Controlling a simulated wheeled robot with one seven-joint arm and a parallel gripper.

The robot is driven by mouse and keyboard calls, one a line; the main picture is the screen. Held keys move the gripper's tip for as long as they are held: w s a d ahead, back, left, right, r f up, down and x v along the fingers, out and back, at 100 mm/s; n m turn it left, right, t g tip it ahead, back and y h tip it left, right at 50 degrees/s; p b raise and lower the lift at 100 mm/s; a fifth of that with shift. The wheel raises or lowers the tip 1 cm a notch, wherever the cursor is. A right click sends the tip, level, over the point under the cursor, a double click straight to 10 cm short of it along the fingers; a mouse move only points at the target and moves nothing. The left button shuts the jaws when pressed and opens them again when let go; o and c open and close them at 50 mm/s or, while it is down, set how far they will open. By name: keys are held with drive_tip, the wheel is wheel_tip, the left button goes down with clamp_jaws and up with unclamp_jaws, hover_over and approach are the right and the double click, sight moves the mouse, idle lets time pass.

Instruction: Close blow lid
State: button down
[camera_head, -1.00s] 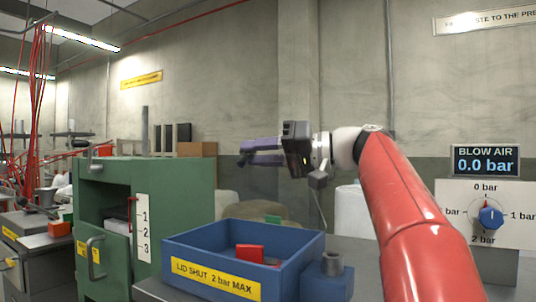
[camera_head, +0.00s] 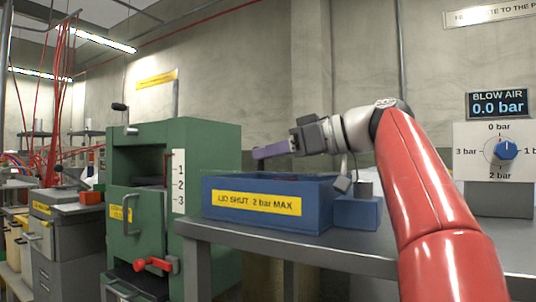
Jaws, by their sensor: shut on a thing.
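The blue box (camera_head: 215,208) has a yellow label (camera_head: 259,202) reading "LID SHUT 2 bar MAX". It stands on a grey bench. I see no lid lying over its top, and its inside is hidden from this low angle.
A green cabinet (camera_head: 213,160) with an open compartment and a red handle (camera_head: 155,264) stands left of the box. A blue block (camera_head: 358,213) adjoins the box's right. The blow air display (camera_head: 498,104) reads 0.0 bar above a blue dial (camera_head: 507,150).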

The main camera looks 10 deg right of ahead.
drive_tip(key=shift+f+b, duration=0.3)
drive_tip(key=shift+f, duration=0.15)
drive_tip(key=c, duration=1.1)
unclamp_jaws()
drive_tip(key=shift+s, duration=0.1)
wheel_tip(320, 180, up, 20)
drive_tip(key=p, duration=1.7)
drive_tip(key=shift+s, duration=0.1)
